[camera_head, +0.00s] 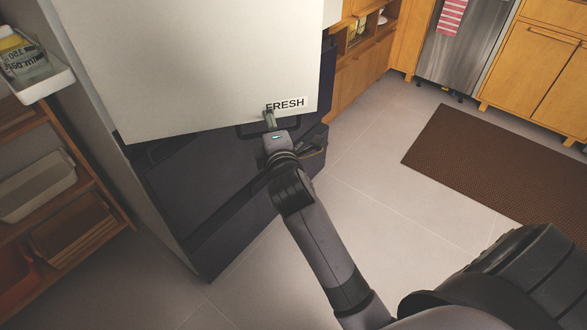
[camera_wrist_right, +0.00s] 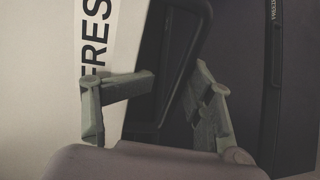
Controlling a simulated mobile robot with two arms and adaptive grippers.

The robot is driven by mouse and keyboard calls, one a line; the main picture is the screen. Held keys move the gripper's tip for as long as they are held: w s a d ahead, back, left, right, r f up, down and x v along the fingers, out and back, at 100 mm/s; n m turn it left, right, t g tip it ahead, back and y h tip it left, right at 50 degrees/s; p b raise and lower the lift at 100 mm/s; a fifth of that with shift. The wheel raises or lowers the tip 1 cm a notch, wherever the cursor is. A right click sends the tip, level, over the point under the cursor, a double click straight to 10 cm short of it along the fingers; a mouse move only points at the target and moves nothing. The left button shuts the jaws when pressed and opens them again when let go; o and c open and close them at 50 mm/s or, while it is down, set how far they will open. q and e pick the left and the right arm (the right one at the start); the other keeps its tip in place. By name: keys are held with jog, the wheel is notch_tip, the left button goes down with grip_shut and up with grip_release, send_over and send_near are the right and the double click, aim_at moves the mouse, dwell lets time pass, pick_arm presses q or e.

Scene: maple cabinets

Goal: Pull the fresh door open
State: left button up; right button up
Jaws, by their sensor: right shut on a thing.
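The fresh door (camera_head: 200,60) is the large pale upper door of the fridge, with a FRESH label (camera_head: 285,104) at its lower right corner. Its dark handle (camera_head: 250,130) sits at the bottom edge by the label. My right gripper (camera_head: 270,120) reaches this handle from below. In the right wrist view, the fingers of my right gripper (camera_wrist_right: 175,75) lie on either side of the dark handle bar (camera_wrist_right: 193,55), shut on it. The label (camera_wrist_right: 97,40) is partly hidden by a finger there. I cannot tell how far the door stands ajar. My left gripper is out of view.
The dark lower fridge front (camera_head: 215,200) lies below the door, and a freezer label shows in the wrist view (camera_wrist_right: 274,10). An open wooden shelf (camera_head: 60,190) with bins stands at left. Grey floor (camera_head: 380,190) is clear at right, with a brown mat (camera_head: 500,160).

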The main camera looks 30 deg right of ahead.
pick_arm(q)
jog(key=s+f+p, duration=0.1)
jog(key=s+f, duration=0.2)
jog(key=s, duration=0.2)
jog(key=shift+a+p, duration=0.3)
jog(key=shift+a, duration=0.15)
pick_arm(e)
jog(key=s+d+f+v, duration=0.1)
jog(key=f+v, duration=0.1)
jog(key=v, duration=1.6)
jog(key=shift+s+d, duration=0.15)
jog(key=shift+s, duration=0.05)
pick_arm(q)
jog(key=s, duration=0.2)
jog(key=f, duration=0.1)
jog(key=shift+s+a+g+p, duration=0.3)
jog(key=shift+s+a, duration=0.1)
